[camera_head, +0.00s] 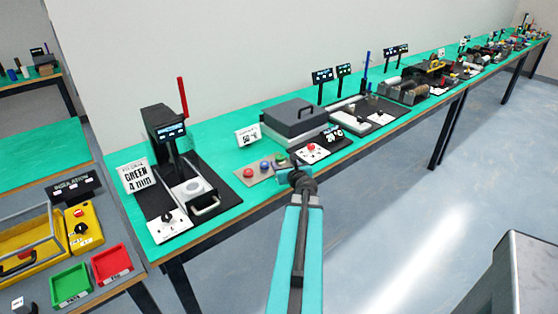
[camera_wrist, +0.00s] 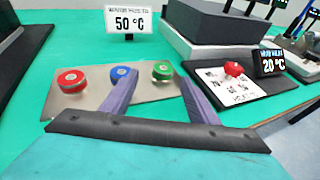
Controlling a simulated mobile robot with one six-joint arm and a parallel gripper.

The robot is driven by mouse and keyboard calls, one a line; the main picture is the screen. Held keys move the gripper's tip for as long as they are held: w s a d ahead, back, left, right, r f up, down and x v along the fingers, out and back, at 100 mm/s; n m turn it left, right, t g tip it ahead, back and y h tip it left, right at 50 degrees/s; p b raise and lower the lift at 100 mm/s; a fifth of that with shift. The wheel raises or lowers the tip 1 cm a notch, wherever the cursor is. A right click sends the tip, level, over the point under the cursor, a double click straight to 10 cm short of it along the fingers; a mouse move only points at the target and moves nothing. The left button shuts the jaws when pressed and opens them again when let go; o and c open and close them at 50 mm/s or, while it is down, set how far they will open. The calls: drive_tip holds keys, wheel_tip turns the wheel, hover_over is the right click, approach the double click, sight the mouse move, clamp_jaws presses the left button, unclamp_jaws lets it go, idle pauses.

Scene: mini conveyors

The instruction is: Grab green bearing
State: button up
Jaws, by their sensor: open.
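The green bearing (camera_wrist: 162,70) sits on a grey plate (camera_wrist: 97,95) in the wrist view, at the right end of a row with a blue bearing (camera_wrist: 123,75) and a red bearing (camera_wrist: 71,80). My gripper (camera_wrist: 161,78) is open and empty. Its two purple-grey fingers reach toward the plate, and the green bearing shows between their tips in the picture, beyond them. In the head view, the green bearing (camera_head: 280,160) is just beyond my gripper (camera_head: 292,176), partly near the wrist outline. I cannot tell the exact gap.
A sign reading 50 °C (camera_wrist: 128,20) stands behind the plate. A dark-lidded grey box (camera_head: 293,118) is behind the bearings. To the right is a white panel with a red knob (camera_wrist: 234,69) and a 20 °C display (camera_wrist: 273,62). A black press (camera_head: 165,135) stands left.

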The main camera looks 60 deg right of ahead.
sight(279, 157)
drive_tip(key=shift+d+x, duration=0.25)
drive_tip(key=shift+x, duration=2.2)
drive_tip(key=shift+r, duration=0.1)
drive_tip(key=c, duration=1.1)
drive_tip(key=shift+r, duration=0.1)
drive_tip(key=shift+c, duration=0.4)
